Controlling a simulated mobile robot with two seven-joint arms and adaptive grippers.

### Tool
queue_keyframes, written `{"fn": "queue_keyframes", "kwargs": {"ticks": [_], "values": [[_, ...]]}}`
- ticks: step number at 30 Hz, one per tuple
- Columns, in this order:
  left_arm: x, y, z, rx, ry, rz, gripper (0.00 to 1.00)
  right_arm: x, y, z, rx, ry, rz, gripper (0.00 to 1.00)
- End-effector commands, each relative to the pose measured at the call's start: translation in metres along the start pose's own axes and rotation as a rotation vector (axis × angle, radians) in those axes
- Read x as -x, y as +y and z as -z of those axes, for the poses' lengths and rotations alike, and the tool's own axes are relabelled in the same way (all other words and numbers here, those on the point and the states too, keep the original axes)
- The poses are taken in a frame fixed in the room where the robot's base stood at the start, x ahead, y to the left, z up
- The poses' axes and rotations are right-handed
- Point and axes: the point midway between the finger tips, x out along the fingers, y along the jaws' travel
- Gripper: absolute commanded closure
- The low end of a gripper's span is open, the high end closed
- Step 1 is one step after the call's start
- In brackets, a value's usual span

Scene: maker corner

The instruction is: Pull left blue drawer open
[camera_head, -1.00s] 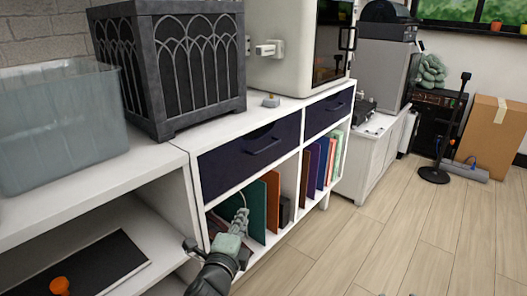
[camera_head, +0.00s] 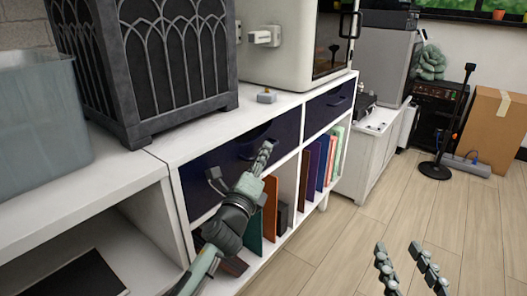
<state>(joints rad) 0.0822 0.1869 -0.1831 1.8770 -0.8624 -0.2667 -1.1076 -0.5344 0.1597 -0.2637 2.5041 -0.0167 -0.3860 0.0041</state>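The left blue drawer (camera_head: 207,160) is a dark navy front in the white cabinet and looks closed. Its dark handle (camera_head: 255,141) is partly hidden behind a finger of my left gripper. My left gripper (camera_head: 240,167) is in front of this drawer with its fingers spread apart and nothing between them. One finger overlaps the handle in the picture; I cannot tell whether they touch. My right gripper (camera_head: 405,260) shows only its two fingers at the bottom right, apart and empty above the floor. A second blue drawer (camera_head: 325,110) to the right is closed.
Folders (camera_head: 318,162) stand in the shelf below the drawers. A black lantern-like box (camera_head: 145,75), a translucent bin (camera_head: 40,125) and a cream machine (camera_head: 285,45) stand on top.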

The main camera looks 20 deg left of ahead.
Motion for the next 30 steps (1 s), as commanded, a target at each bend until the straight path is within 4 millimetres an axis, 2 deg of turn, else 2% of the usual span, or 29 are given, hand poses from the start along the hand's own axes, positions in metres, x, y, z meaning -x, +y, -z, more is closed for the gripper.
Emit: {"fn": "queue_keyframes", "kwargs": {"ticks": [4, 12, 16, 17, 30], "values": [[-0.0102, 0.0, -0.0002, 0.0, 0.0, 0.0, 0.83, 0.0, 0.0007, -0.0013, 0.001, -0.006, -0.001, 0.6], [-0.0114, 0.0004, 0.0, 0.001, 0.0, -0.001, 0.83, 0.0, 0.001, -0.0013, 0.002, -0.006, -0.002, 0.6], [-0.0113, 0.0004, 0.0, 0.001, 0.0, -0.001, 0.99, 0.0, 0.001, -0.0013, 0.002, -0.006, -0.002, 0.6], [-0.0113, 0.0005, 0.0, 0.001, 0.0, -0.001, 1.0, 0.0, 0.001, -0.0013, 0.002, -0.006, -0.002, 0.6], [-0.0111, 0.0006, 0.0001, 0.001, 0.0, -0.002, 1.0, 0.0, 0.001, -0.0013, 0.002, -0.007, -0.002, 0.6]]}}
